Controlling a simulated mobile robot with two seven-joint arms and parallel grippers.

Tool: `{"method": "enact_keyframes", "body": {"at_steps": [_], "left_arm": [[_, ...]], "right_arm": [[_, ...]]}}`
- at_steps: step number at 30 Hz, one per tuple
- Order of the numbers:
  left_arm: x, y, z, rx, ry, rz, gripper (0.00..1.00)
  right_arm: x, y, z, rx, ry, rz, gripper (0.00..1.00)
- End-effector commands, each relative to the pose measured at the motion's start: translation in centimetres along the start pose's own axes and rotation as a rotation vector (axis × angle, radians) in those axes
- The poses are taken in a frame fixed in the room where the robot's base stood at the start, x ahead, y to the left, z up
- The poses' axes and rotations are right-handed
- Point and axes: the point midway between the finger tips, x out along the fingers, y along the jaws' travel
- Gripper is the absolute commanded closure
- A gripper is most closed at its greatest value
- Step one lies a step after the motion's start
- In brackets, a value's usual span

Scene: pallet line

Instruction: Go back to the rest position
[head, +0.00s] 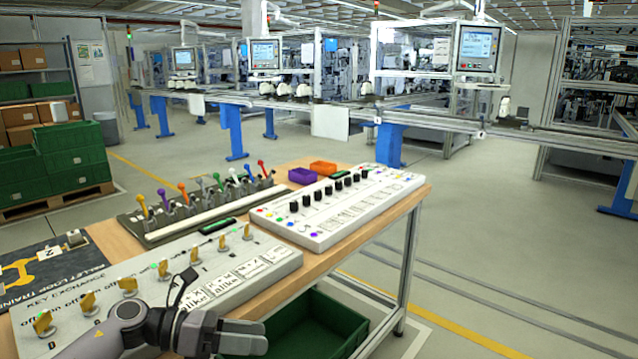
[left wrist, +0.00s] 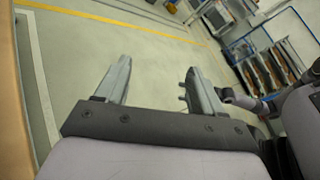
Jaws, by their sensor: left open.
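My left gripper (head: 243,337) is low in the head view, in front of the near edge of the wooden table (head: 421,194). In the left wrist view its two fingers (left wrist: 158,80) stand wide apart with only grey floor between them, so it is open and empty. The nearest panel, a white key-switch board (head: 215,267) with several yellow keys, lies on the table just behind my left arm. My arm hides part of that board's front edge. My right gripper is not clearly seen in either view.
A lever board (head: 185,222) and a white knob panel (head: 325,222) lie farther back on the table. A purple bin (head: 302,176) and an orange bin (head: 323,167) stand behind them. A green crate (head: 318,328) is below the table. The floor (head: 500,260) at the right is clear.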

Motion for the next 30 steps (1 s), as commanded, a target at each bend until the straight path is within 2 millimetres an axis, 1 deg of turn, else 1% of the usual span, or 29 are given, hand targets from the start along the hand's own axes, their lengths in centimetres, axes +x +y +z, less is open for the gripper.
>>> {"method": "enact_keyframes", "body": {"at_steps": [1, 3, 7, 11, 14, 16, 20, 23, 24, 26, 27, 29, 30], "left_arm": [[1.2, -0.8, -0.5, -0.092, -0.079, -0.018, 0.32], [2.2, -1.6, -0.7, -0.220, -0.187, -0.034, 0.32], [3.3, -2.5, -1.3, -0.481, -0.383, -0.056, 0.32], [3.2, -2.8, -2.5, -0.780, -0.584, -0.071, 0.32], [2.5, -2.7, -4.1, -1.022, -0.733, -0.075, 0.32], [1.8, -2.5, -5.5, -1.196, -0.836, -0.074, 0.32], [0.1, -2.2, -9.3, -1.521, -1.025, -0.063, 0.32], [-1.3, -2.3, -12.9, -1.773, -1.170, -0.047, 0.32], [-1.9, -2.5, -14.5, -1.873, -1.230, -0.039, 0.32], [-2.8, -2.9, -17.1, -2.022, -1.318, -0.025, 0.32], [-3.4, -3.4, -18.8, -2.119, -1.377, -0.014, 0.32], [-4.2, -4.2, -21.3, -2.255, -1.462, 0.004, 0.32], [-4.7, -4.8, -22.9, -2.337, -1.515, 0.015, 0.32]], "right_arm": [[-0.2, 0.0, -0.2, 0.000, -0.001, 0.000, 0.32], [-0.3, 0.0, -0.2, 0.000, -0.002, 0.000, 0.32], [-0.5, 0.0, -0.4, 0.001, -0.004, 0.000, 0.32], [-0.7, 0.0, -0.7, 0.001, -0.004, 0.000, 0.32], [-0.9, 0.0, -0.9, 0.001, -0.004, 0.000, 0.32], [-1.0, 0.0, -1.0, 0.001, -0.004, 0.000, 0.32], [-1.2, 0.0, -1.3, 0.001, -0.004, 0.000, 0.32], [-1.4, 0.0, -1.5, 0.001, -0.004, 0.000, 0.32], [-1.4, 0.0, -1.6, 0.001, -0.004, 0.000, 0.32], [-1.5, 0.0, -1.7, 0.001, -0.005, 0.000, 0.32], [-1.6, 0.0, -1.8, 0.001, -0.005, 0.000, 0.32], [-1.6, 0.0, -1.9, 0.001, -0.005, 0.000, 0.32], [-1.7, 0.0, -1.9, 0.001, -0.005, 0.000, 0.32]]}}
